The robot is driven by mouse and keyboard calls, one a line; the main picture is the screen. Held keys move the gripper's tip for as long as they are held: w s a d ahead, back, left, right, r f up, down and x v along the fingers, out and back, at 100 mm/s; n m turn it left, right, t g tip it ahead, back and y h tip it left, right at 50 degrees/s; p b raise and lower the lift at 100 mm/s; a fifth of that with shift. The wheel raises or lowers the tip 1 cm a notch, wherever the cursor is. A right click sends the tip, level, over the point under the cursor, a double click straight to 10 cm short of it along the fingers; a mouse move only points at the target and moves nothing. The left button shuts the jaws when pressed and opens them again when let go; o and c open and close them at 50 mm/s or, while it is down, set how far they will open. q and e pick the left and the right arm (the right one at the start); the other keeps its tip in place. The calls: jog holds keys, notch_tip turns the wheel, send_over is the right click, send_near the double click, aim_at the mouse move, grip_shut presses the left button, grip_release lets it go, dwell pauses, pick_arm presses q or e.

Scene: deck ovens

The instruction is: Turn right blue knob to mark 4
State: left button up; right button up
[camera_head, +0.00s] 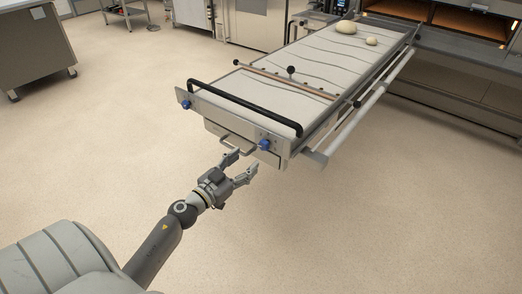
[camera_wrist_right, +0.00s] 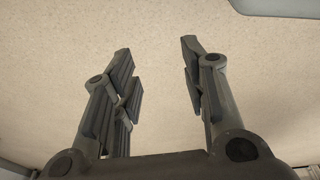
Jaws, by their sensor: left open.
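The right blue knob (camera_head: 265,144) sits on the front panel of the long loader table, near its right end. The left blue knob (camera_head: 186,104) is at the panel's left end. The marks around the knobs are too small to read. My left gripper (camera_head: 243,166) is open and empty, just below and in front of the right blue knob, apart from it. My right gripper (camera_wrist_right: 155,72) shows only in the right wrist view; its fingers are spread with bare floor between them.
The loader table (camera_head: 300,70) has a black front handle (camera_head: 240,105) and a metal drawer handle (camera_head: 237,143) below it. Two dough pieces (camera_head: 345,27) lie at its far end, by the lit deck oven (camera_head: 460,20). A steel cabinet (camera_head: 35,45) stands far left. The floor around is clear.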

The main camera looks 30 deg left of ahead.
aim_at(262, 148)
pick_arm(q)
jog(key=w, duration=0.8)
jog(key=shift+d+b, duration=0.3)
jog(key=shift+d, duration=0.1)
jog(key=shift+w, duration=0.5)
pick_arm(e)
jog(key=shift+w+r, duration=0.3)
jog(key=shift+r, duration=0.25)
jog(key=shift+w+r, duration=0.25)
jog(key=shift+r, duration=0.3)
pick_arm(q)
jog(key=c, duration=1.1)
